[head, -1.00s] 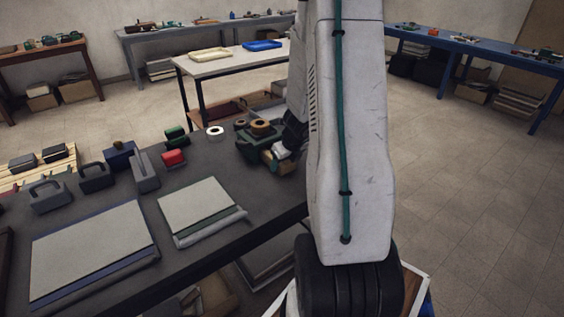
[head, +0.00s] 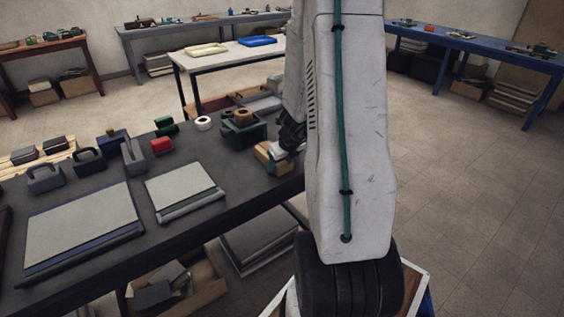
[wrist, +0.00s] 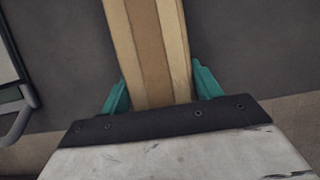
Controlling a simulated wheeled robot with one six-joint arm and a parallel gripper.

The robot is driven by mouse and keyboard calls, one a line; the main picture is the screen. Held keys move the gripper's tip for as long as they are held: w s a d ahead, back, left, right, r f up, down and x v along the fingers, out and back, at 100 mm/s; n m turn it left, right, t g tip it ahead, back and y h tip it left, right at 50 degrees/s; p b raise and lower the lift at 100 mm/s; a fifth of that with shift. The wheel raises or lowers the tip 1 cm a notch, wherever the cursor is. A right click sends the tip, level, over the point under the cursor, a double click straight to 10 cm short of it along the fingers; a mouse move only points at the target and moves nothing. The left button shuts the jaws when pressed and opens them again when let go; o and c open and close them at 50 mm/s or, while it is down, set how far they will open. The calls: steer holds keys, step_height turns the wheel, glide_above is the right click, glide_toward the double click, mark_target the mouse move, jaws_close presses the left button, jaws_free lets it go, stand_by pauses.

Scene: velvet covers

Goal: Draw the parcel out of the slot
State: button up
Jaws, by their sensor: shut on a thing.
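The parcel (head: 264,156) is a tan, cardboard-like block near the right end of the dark table. My gripper (head: 277,158) is shut on it, partly hidden behind my own arm. In the wrist view, the teal fingers of my gripper (wrist: 160,85) stand on both sides of the parcel (wrist: 149,45), which runs out of the top of the picture. A dark green holder (head: 250,137) stands just left of and beyond the parcel. The parcel looks clear of it. I cannot make out the slot opening itself.
Brown round items (head: 242,116) sit at the holder, and a white ring (head: 203,123) and a red block (head: 161,146) are to its left. Two flat panels (head: 184,187) lie nearer. The table's front edge is close to the parcel; open floor (head: 455,220) lies right.

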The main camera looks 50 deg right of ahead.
steer(key=o, duration=1.3)
steer(key=shift+v, duration=3.95)
steer(key=shift+s, duration=0.1)
